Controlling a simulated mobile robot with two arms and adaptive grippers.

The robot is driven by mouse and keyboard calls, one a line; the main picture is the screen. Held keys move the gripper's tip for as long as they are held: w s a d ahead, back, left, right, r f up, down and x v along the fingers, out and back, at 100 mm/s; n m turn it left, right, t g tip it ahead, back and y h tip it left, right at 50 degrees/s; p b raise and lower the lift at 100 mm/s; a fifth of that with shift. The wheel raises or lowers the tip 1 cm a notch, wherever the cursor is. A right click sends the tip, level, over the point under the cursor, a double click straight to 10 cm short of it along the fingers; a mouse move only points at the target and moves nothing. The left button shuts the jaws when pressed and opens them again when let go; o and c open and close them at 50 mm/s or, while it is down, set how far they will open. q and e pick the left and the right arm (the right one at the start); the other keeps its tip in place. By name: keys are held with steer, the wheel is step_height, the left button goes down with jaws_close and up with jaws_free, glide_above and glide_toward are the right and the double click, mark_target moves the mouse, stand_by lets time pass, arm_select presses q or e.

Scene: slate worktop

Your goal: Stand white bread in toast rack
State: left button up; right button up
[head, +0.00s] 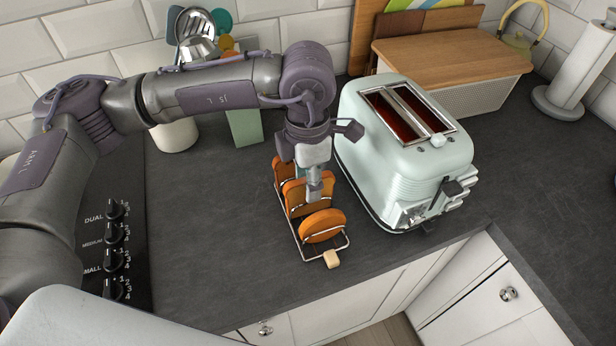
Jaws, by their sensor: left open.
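The wire toast rack (304,249) stands on the worktop left of the mint toaster (405,150). Several orange-brown slices stand in it: a rounded slice (322,226) at the near end, another slice (294,201) in the middle and one (282,168) at the back, partly hidden. I cannot tell which, if any, is the white bread. My left gripper (314,196) points down over the rack, open, its fingers at the middle slices. The fingers overlap the slices, so contact is unclear. The toaster's two slots glow red inside, and no bread sticks out of them. My right gripper is out of view.
A bread bin with a wooden lid (450,52) stands behind the toaster. A utensil pot (175,135) and a green box (245,127) stand behind the rack. Hob knobs (115,235) are at left. Worktop right of the toaster is clear.

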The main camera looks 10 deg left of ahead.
arm_select(q)
steer(key=shift+r, duration=0.15)
step_height(320, 180, up, 17)
steer(key=p, duration=0.2)
steer(key=shift+p, duration=0.35)
steer(key=shift+f, duration=0.2)
stand_by(0.9)
